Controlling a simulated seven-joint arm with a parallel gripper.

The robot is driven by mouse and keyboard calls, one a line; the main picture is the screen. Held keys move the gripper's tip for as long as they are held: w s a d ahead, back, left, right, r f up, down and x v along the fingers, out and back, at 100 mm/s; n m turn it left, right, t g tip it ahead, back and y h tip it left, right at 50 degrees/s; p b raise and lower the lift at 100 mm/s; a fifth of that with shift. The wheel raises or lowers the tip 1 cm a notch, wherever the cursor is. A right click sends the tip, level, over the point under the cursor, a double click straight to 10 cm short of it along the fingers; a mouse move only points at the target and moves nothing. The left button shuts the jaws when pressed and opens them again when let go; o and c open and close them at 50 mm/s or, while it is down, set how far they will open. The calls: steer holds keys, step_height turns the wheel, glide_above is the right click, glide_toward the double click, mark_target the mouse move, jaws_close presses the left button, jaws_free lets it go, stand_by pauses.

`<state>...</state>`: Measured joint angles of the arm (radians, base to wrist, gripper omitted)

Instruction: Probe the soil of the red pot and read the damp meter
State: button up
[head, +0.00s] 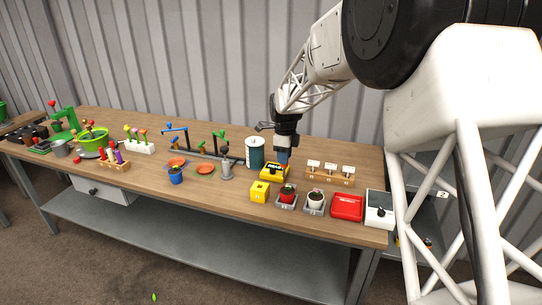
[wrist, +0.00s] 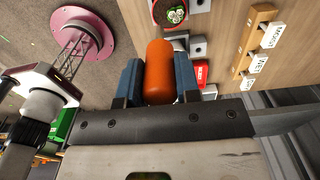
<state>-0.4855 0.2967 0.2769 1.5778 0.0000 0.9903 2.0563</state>
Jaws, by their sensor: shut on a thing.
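My gripper (head: 283,157) is over the back of the workbench, just above a yellow box with a black label (head: 273,172). In the wrist view its blue fingers (wrist: 158,78) are shut on an orange rounded handle (wrist: 159,68). What lies below the handle is hidden, so I cannot see a probe tip. The red pot (head: 287,196) with a small plant stands on a grey tray in front and slightly right of my gripper, apart from it. It also appears at the top of the wrist view (wrist: 156,14). No meter reading is legible.
A yellow block (head: 259,191) stands left of the red pot, and a white pot (head: 316,202) right of it. Farther right are a red box (head: 347,207) and a white device (head: 379,211). A wooden card stand (head: 330,177) and a green canister (head: 255,153) flank my gripper.

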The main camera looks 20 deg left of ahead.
steer(key=shift+s+d+r, duration=0.1)
steer(key=shift+d, duration=0.55)
steer(key=shift+f, duration=2.85)
steer(key=shift+f, duration=0.75)
stand_by(1.2)
steer(key=shift+r, duration=0.15)
steer(key=shift+r, duration=3.4)
